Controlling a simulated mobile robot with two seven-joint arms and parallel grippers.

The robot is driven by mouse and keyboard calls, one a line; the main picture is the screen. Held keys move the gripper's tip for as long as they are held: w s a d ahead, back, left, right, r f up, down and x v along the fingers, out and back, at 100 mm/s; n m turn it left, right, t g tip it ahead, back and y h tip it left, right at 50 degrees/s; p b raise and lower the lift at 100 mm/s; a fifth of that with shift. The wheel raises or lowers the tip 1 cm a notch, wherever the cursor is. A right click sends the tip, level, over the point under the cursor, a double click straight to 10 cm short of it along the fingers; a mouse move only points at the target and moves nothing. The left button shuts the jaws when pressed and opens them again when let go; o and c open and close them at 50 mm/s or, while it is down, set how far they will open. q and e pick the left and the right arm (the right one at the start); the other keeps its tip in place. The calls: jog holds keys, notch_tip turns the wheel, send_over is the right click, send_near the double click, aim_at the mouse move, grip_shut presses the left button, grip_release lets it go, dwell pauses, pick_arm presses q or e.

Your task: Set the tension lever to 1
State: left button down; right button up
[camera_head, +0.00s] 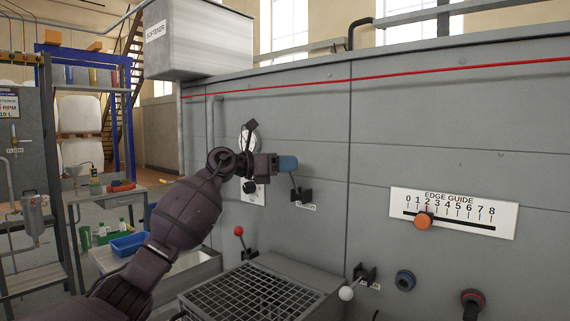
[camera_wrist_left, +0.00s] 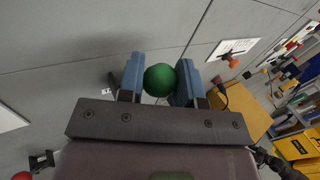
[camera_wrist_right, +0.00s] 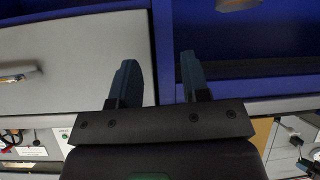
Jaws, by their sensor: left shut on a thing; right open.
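In the head view my left gripper (camera_head: 287,163) is at the grey panel, over a lever in a dark bracket (camera_head: 301,195). A small label under the bracket is too small to read. In the left wrist view a green ball knob (camera_wrist_left: 159,79) sits between the fingers of my left gripper (camera_wrist_left: 160,82), which is shut on it. The fingers hide the knob in the head view. A short piece of the lever's rod shows below the fingers. My right gripper (camera_wrist_right: 155,80) is open and empty in the right wrist view; it is not in the head view.
A red-knobbed lever (camera_head: 239,231) stands at lower left of the panel, a white-knobbed lever (camera_head: 346,293) at lower right. The edge guide scale (camera_head: 470,215) has an orange slider (camera_head: 424,220) near 2. A grate (camera_head: 255,297) juts out below. The softener tank (camera_head: 200,38) hangs above.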

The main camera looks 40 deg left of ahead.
aim_at(294, 180)
pick_arm(q)
jog(key=w+r+n+g+y+p, duration=0.1)
jog(key=w+p, duration=0.1)
jog(key=p, duration=0.2)
jog(key=shift+r+g, duration=0.3)
jog(key=shift+r, duration=0.1)
jog(key=shift+w, duration=0.3)
jog(key=shift+w+d, duration=0.1)
jog(key=shift+w, duration=0.3)
jog(key=c, duration=0.8)
grip_release()
jog(key=shift+w+f, duration=0.15)
pick_arm(e)
notch_tip(294, 180, up, 6)
jog(key=w, duration=0.1)
jog(key=shift+t, duration=0.3)
jog(key=shift+w, duration=0.15)
